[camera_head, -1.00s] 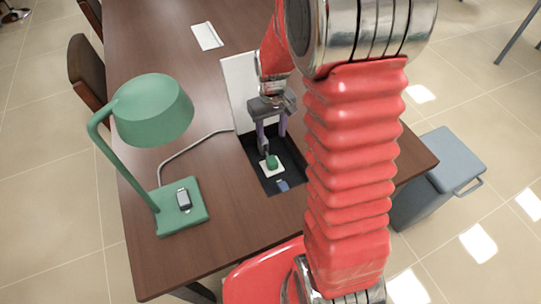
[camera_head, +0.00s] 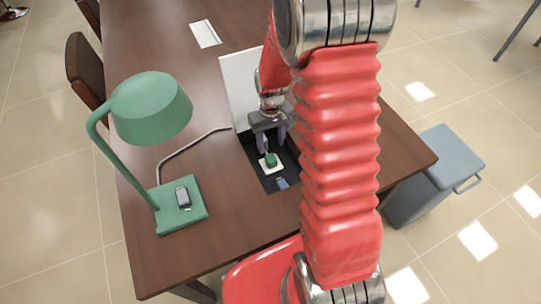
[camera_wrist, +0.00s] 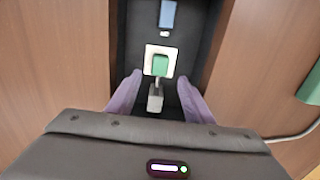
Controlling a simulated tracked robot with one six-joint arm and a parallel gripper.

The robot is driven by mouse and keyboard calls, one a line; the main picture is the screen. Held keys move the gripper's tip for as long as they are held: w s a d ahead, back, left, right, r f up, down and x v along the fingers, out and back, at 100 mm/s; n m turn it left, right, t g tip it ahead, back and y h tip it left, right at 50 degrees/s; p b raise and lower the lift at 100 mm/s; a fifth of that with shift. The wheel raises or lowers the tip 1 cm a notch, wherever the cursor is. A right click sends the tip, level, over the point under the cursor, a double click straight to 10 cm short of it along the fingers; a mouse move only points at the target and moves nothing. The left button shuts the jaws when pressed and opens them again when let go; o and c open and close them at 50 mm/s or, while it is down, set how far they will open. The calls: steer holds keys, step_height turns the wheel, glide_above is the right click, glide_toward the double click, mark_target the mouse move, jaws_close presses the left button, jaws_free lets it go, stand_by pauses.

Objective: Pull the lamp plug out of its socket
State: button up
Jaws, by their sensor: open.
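The green lamp plug (camera_head: 271,160) sits in a white socket plate (camera_head: 266,171) inside a dark recess in the table. In the wrist view the green plug (camera_wrist: 160,65) shows on the white socket plate (camera_wrist: 149,53), with a grey piece extending from it towards my gripper. My gripper (camera_head: 275,150) is open just above the plug. In the wrist view the two purple fingers of my gripper (camera_wrist: 160,80) stand apart on either side of the plug's line, and nothing is held between them. The green lamp (camera_head: 152,108) stands on the table at left.
A grey cord (camera_head: 190,142) runs from the lamp to the recess. A white raised lid (camera_head: 237,85) stands behind the recess. A blue connector (camera_wrist: 168,14) lies in the recess beyond the socket. A grey bin (camera_head: 435,175) stands right of the table (camera_head: 225,205).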

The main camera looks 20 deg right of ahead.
mark_target(271, 158)
step_height(271, 158, down, 8)
steer(key=shift+f, duration=0.1)
stand_by(0.4)
steer(key=shift+c, duration=0.5)
jaws_close()
